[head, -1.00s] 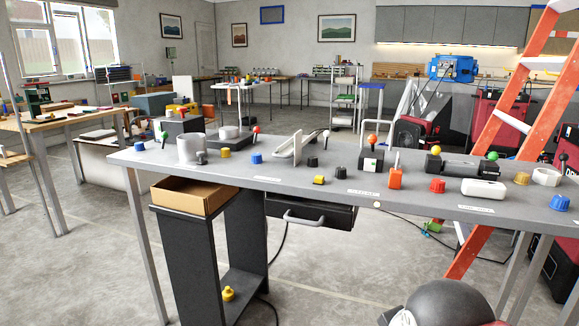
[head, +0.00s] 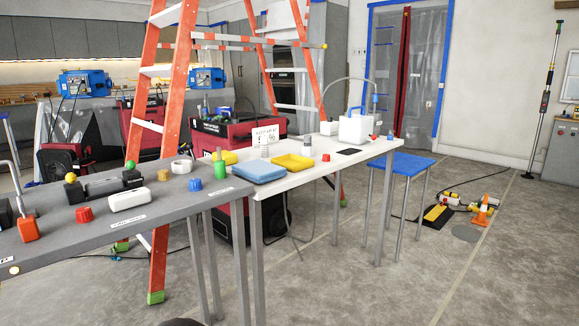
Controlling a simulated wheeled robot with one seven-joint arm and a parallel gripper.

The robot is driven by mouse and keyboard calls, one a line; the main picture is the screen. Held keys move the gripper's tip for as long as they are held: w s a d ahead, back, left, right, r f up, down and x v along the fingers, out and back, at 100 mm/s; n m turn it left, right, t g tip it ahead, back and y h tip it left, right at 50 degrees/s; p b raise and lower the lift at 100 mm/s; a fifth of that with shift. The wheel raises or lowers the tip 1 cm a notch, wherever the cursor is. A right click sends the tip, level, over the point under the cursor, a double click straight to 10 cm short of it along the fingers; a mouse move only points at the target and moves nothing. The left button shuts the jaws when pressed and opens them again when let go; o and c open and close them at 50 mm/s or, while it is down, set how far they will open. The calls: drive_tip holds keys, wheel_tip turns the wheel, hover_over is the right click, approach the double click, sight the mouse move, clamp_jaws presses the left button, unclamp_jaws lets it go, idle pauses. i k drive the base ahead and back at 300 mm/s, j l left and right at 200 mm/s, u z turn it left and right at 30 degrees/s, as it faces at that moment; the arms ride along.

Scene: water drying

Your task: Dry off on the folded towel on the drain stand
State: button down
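A light blue, flat, folded-looking item (head: 258,173), which looks like the folded towel, lies on the near left part of the white-topped table (head: 325,152). I cannot tell for sure whether this table is the drain stand. A yellow shallow tray (head: 293,162) lies just right of the blue item. A white box-shaped tank (head: 355,129) with a thin curved tube stands at the table's far end. My gripper is not in view; only a dark sliver of what may be my arm shows at the bottom edge.
A grey bench (head: 140,215) with knobs and levers adjoins the white table at left. An orange stepladder (head: 172,100) stands behind it. A blue-topped stool (head: 402,165) is beyond the table. A cone (head: 482,212) and cables lie at right. The floor at front right is clear.

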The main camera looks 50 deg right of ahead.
sight(259, 171)
drive_tip(key=z, duration=1.45)
